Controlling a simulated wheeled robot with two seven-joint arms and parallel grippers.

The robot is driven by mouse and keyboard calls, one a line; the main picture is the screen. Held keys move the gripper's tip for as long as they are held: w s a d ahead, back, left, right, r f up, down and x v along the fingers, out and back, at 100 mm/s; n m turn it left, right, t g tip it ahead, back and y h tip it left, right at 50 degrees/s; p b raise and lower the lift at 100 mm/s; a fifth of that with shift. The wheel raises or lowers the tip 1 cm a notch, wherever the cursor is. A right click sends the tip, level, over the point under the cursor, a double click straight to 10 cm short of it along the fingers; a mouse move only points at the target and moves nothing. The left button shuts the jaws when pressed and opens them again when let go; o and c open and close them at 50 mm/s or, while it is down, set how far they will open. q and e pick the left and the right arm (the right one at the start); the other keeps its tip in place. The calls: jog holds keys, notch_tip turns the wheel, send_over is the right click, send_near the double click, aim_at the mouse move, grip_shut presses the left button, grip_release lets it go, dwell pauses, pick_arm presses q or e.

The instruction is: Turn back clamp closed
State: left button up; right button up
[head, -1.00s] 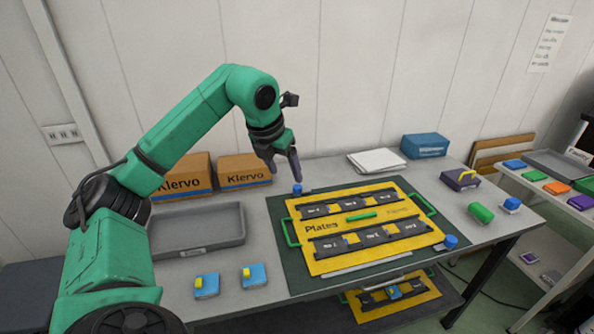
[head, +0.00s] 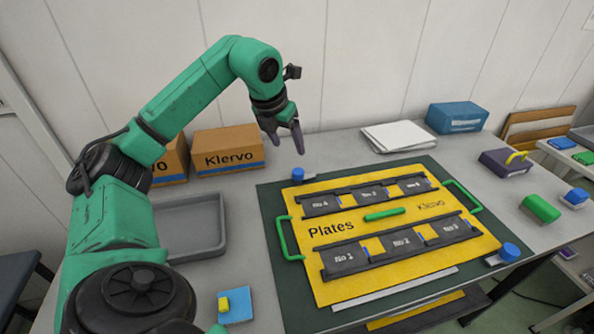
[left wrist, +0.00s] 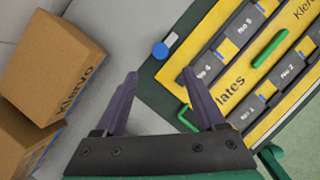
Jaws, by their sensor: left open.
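The back clamp (head: 297,175) is a small blue knob at the back left corner of the yellow plate board (head: 320,275). In the left wrist view the back clamp (left wrist: 160,50) shows as a round blue top with a pale grey piece beside it, just off the board's corner. I cannot tell how far it is turned. My left gripper (head: 289,146) is open and empty, above and behind the clamp, apart from it. In the left wrist view the clamp lies beyond and between the fingertips of my left gripper (left wrist: 160,77). My right gripper is not in view.
A second blue clamp (head: 509,251) is at the board's front right corner. The board has green handles (head: 287,240) and lies on a dark green mat (head: 268,215). Klervo boxes (head: 228,147) and a grey tray (head: 222,225) stand left. White sheets (head: 400,137) lie behind.

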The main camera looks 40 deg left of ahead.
aim_at(298, 171)
pick_arm(q)
jog(key=x, duration=1.2)
jog(key=shift+f, duration=0.3)
jog(key=shift+s, duration=0.1)
grip_shut()
